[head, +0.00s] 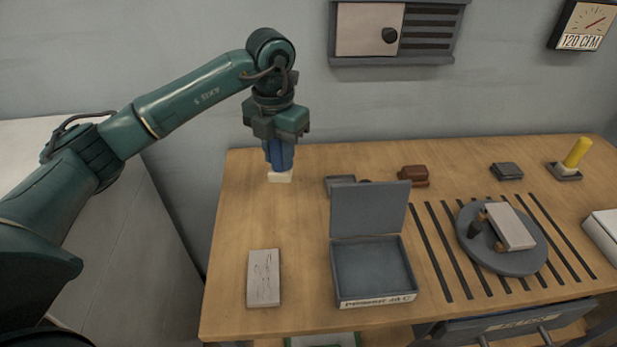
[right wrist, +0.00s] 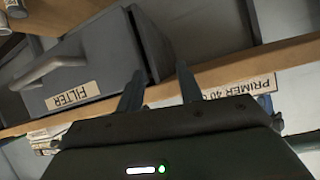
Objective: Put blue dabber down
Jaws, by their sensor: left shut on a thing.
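The blue dabber (head: 279,155) is upright in my left gripper (head: 279,138), over the back left part of the wooden table (head: 312,215). Its pale foot (head: 280,176) points down at the tabletop. I cannot tell whether the foot touches the wood. The gripper is shut around the upper part of the dabber and hides its top. My right gripper (right wrist: 160,88) shows only in the right wrist view. Its two fingers are apart with nothing between them, near a grey drawer marked FILTER (right wrist: 85,75).
Right of the dabber are a small grey tray (head: 339,181) and a brown block (head: 413,176). An open grey box (head: 372,300), a pale scribbled slab (head: 263,278) and a round turntable (head: 540,243) stand nearer. A yellow dabber (head: 577,152) stands far right.

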